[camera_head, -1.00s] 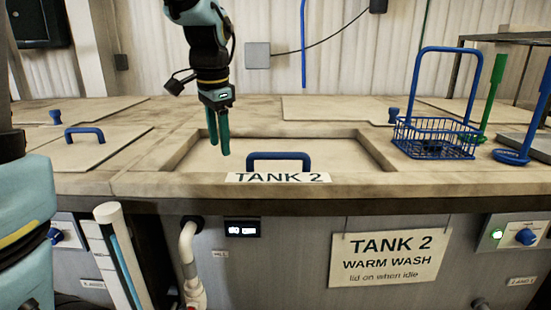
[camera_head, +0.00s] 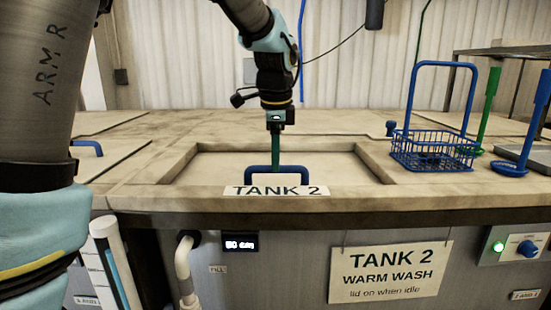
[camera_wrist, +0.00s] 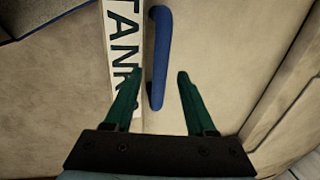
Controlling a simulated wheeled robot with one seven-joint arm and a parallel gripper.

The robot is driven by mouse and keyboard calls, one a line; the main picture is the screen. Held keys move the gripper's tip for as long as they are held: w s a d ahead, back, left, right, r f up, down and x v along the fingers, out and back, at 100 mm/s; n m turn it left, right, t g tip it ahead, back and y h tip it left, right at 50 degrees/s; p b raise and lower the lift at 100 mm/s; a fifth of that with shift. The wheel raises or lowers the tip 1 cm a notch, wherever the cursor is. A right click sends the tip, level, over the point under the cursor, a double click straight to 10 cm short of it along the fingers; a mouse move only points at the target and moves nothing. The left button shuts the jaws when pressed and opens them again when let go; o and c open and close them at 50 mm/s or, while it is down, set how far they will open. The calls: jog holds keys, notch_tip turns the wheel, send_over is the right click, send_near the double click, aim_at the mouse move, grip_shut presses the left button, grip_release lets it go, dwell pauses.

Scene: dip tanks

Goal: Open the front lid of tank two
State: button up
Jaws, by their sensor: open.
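The front lid of tank two (camera_head: 335,165) lies flat and closed in its recess, behind the TANK 2 label (camera_head: 276,191). Its blue bar handle (camera_head: 297,168) stands up near the front edge. The handle also shows in the wrist view (camera_wrist: 161,50). My gripper (camera_head: 276,168), with green fingers, points down over the middle of the handle. In the wrist view my gripper (camera_wrist: 158,74) is open, with the handle lying between the finger lines. I cannot tell how far down the fingertips reach around it.
A blue wire basket (camera_head: 432,150) with a tall handle stands at the right, beside green and blue long-handled tools. Another lid's blue handle (camera_head: 88,146) shows at the left. A hanging TANK 2 WARM WASH sign (camera_head: 390,272) is on the tank front.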

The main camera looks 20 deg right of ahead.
jog(key=shift+w+f, duration=0.15)
jog(key=shift+f, duration=0.75)
grip_shut()
dwell(0.9)
